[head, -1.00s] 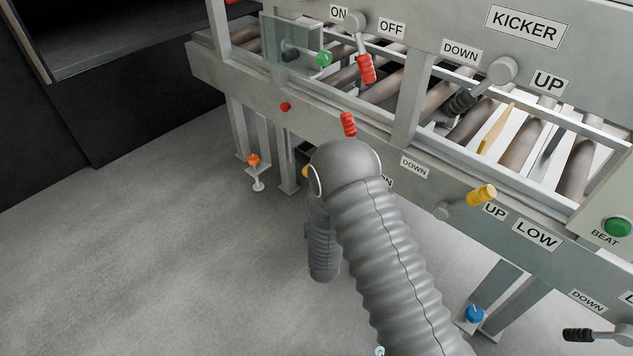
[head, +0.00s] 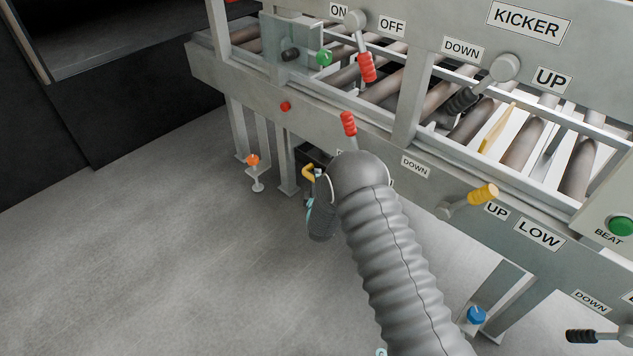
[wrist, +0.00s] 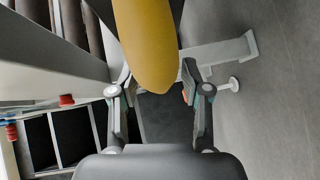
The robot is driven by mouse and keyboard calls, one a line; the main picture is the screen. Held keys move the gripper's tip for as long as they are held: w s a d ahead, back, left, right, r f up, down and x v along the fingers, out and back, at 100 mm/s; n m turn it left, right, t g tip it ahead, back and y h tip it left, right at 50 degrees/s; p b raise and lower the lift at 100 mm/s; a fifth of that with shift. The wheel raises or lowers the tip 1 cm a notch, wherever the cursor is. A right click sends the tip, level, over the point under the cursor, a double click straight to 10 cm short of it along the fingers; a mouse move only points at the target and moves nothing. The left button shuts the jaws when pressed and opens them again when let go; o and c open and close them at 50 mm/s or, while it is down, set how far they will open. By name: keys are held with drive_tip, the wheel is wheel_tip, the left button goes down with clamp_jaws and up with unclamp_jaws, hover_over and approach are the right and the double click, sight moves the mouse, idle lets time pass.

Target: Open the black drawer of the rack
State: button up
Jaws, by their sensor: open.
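The black drawer (head: 313,154) shows only in part in the head view, low under the conveyor frame and behind my wrist. A yellow handle (head: 309,172) is in front of it. My gripper (head: 312,208) is beside and just below this handle, mostly hidden by my own wrist. In the wrist view, a large yellow rounded piece (wrist: 150,40), apparently the handle, is close to the camera. My gripper (wrist: 158,84) is open, with its two fingers on either side of the yellow end in the picture. I cannot tell whether they touch it.
The grey conveyor frame (head: 235,85) runs above and to the right. A red lever (head: 348,124) stands close above my wrist, and a yellow lever (head: 482,194) is to the right. A leg with an orange knob (head: 253,160) is left of the drawer. Open floor (head: 150,240) lies left.

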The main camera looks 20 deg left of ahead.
clamp_jaws()
